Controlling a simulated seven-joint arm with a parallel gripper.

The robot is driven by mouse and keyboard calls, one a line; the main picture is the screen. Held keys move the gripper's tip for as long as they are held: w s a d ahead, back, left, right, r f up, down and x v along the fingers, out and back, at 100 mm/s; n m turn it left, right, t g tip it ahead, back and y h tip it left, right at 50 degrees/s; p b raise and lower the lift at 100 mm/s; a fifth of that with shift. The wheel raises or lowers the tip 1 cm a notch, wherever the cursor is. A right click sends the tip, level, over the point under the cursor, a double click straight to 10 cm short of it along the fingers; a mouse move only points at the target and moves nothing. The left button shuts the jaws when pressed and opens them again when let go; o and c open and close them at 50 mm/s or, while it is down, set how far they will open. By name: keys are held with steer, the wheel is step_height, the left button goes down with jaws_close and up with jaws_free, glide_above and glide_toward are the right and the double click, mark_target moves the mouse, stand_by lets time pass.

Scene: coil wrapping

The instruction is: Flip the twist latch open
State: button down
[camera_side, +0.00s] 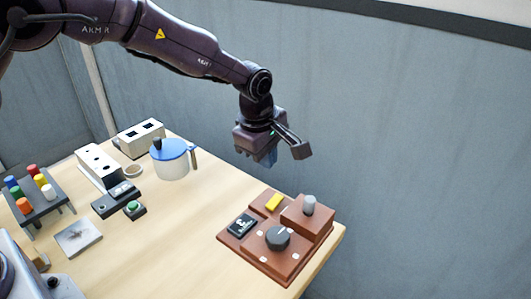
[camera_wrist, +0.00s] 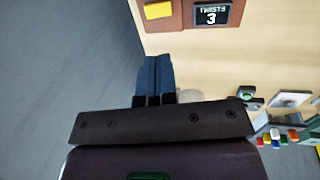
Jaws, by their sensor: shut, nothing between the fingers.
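A reddish-brown panel (camera_side: 268,262) sits at the right front corner of the table. It carries a dark round knob (camera_side: 278,238), a yellow block (camera_side: 273,202), a small black display (camera_side: 242,225), and a grey upright peg (camera_side: 309,205) on a raised block. I cannot tell which part is the latch. My gripper (camera_side: 270,158) hangs above and behind the panel, apart from it, with its blue fingers together and empty. In the wrist view the shut fingers (camera_wrist: 153,76) point toward the panel's edge, the yellow block (camera_wrist: 158,10) and the display (camera_wrist: 211,15), which reads "TWISTS 3".
A blue-lidded white pot (camera_side: 172,163) stands mid-table. White socket boxes (camera_side: 140,137), a green button (camera_side: 134,208), a grey plate (camera_side: 78,237) and a rack of coloured pegs (camera_side: 38,192) are to the left. A grey wall stands close behind the table. Bare table lies between pot and panel.

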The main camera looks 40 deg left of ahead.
mark_target(277, 197)
steer(key=shift+s+r, duration=0.1)
steer(key=shift+r, duration=0.25)
steer(key=shift+w+a+r, duration=0.15)
steer(key=shift+w+a, duration=0.1)
steer(key=shift+w, duration=0.5)
steer(key=x, duration=1.4)
